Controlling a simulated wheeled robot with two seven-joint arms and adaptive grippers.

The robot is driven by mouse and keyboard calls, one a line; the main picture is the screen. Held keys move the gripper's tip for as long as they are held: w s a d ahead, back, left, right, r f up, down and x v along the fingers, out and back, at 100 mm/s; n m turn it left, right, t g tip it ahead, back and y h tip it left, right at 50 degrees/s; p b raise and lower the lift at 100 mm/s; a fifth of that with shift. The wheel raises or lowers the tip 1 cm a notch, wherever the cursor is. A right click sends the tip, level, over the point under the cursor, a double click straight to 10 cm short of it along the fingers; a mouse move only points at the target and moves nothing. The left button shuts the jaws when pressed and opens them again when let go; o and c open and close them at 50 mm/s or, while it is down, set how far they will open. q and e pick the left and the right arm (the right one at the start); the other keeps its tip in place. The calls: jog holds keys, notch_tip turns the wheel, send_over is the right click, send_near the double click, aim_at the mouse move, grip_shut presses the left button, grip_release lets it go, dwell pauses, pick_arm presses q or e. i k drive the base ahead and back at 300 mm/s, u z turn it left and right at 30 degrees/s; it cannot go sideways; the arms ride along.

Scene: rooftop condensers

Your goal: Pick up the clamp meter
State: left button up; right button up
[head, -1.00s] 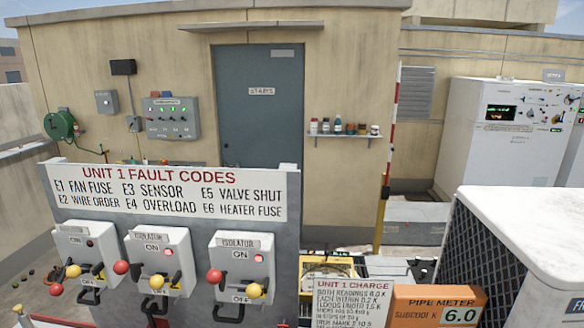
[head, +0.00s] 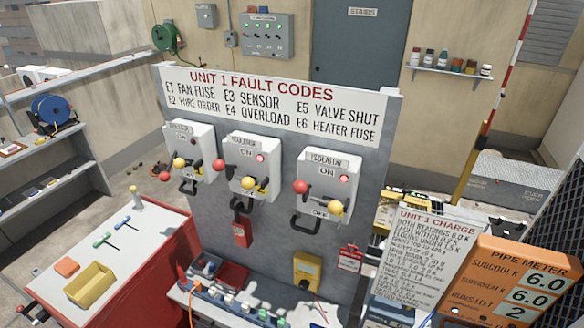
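An orange box labelled PIPE METER (head: 520,278) is at the lower right and shows 6.0, 6.0 and 2. Neither of my grippers can be made out in the head view.
The grey fault-code panel (head: 270,215) carries isolators with coloured knobs. A low shelf (head: 212,308) holds several small coloured items. A red-sided bench (head: 140,250) with a yellow tray (head: 90,285) stands left. A charge sign (head: 422,262) stands right of the panel.

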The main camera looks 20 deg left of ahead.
aim_at(242, 225)
jog(key=k, duration=1.05)
jog(key=u, duration=0.35)
jog(key=i, duration=0.65)
jog(key=u, duration=0.5)
